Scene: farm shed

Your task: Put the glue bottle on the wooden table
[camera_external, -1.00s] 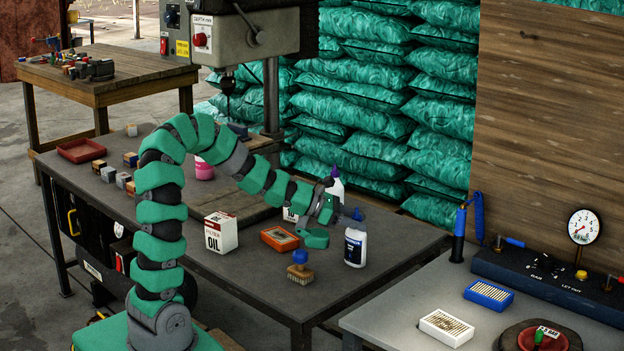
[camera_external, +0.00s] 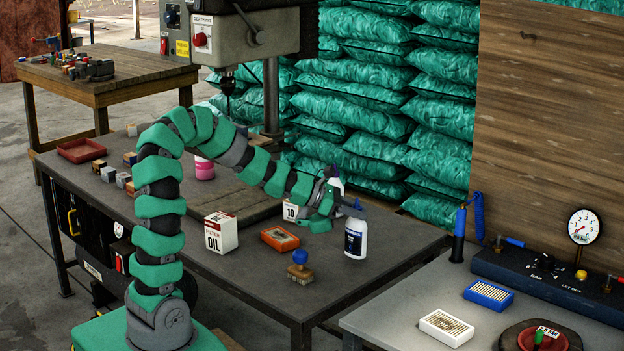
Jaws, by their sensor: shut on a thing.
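A white bottle with a dark label and blue cap (camera_external: 356,240), which looks like the glue bottle, is at the right end of the dark workbench. My gripper (camera_external: 350,210) is shut on its upper part from the left. The bottle is upright and appears slightly above the bench top. The fingers are small and partly hidden by the arm's end. The wooden table (camera_external: 140,78) stands at the back left, with tools and small parts on its far left part and a bare right part.
Another white bottle (camera_external: 336,184) stands behind my gripper. The drill press (camera_external: 245,40) rises beside the wooden table.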

